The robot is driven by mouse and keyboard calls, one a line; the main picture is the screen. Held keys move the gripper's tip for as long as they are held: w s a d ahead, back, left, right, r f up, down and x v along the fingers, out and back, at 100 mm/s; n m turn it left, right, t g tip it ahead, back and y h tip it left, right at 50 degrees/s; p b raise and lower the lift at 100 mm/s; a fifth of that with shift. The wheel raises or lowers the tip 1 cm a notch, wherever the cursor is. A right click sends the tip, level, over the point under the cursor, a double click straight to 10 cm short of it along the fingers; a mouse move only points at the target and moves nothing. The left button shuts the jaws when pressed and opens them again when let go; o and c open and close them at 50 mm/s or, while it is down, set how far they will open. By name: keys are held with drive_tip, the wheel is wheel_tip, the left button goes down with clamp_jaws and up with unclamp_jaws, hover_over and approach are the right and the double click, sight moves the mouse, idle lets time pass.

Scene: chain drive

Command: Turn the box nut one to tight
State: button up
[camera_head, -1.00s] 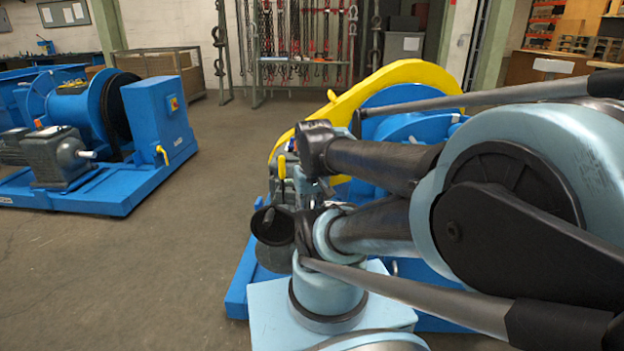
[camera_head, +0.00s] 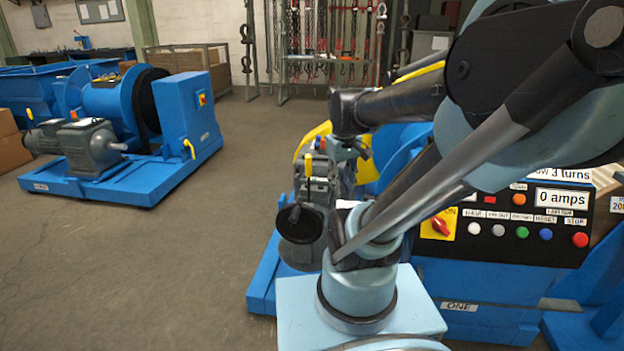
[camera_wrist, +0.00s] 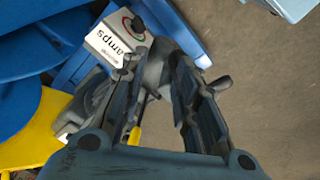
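My gripper (camera_wrist: 158,64) is open in the wrist view, its two dark fingers apart with nothing clasped between them. Grey machinery (camera_wrist: 154,80) shows beyond and between the fingers, with a yellow handle (camera_wrist: 134,136) by the left finger. In the head view my gripper (camera_head: 352,150) is small, pointing down over the grey motor unit (camera_head: 318,190) of the near blue machine. That machine's blue base (camera_head: 500,322) bears a plate reading ONE (camera_head: 460,306). I cannot pick out box nut one in either view; the fingers and arm hide part of the machinery.
A control panel (camera_head: 510,250) with several buttons and a display reading 0 amps stands at the right. My arm crosses in front of the machine. A yellow guard (camera_wrist: 30,142) shows in the wrist view. Another blue winch (camera_head: 190,120) stands left; the floor (camera_head: 170,270) between is clear.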

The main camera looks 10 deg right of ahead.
drive_tip(key=w+a+r+n+h, duration=0.15)
drive_tip(key=w+n, duration=0.25)
drive_tip(key=w, duration=0.8)
drive_tip(key=w+r+n, duration=0.3)
drive_tip(key=w+n, duration=0.1)
drive_tip(key=w, duration=0.8)
drive_tip(key=w+a+f+n+h, duration=0.1)
drive_tip(key=w+a+f+n, duration=0.15)
drive_tip(key=w, duration=0.45)
drive_tip(key=w+a+f+n, duration=0.1)
drive_tip(key=w+f+n, duration=0.15)
drive_tip(key=w, duration=0.45)
drive_tip(key=w+a+f+n+h, duration=0.1)
drive_tip(key=w+a+f+n, duration=0.25)
drive_tip(key=w+f, duration=0.6)
drive_tip(key=shift+n+g, duration=0.25)
drive_tip(key=shift+g, duration=0.15)
drive_tip(key=x, duration=0.5)
drive_tip(key=d+x, duration=0.1)
drive_tip(key=x, duration=1)
drive_tip(key=shift+w+d+r, duration=0.2)
drive_tip(key=shift+w+d, duration=0.05)
drive_tip(key=shift+d, duration=0.05)
drive_tip(key=c, duration=0.7)
drive_tip(key=shift+a, duration=0.1)
clamp_jaws()
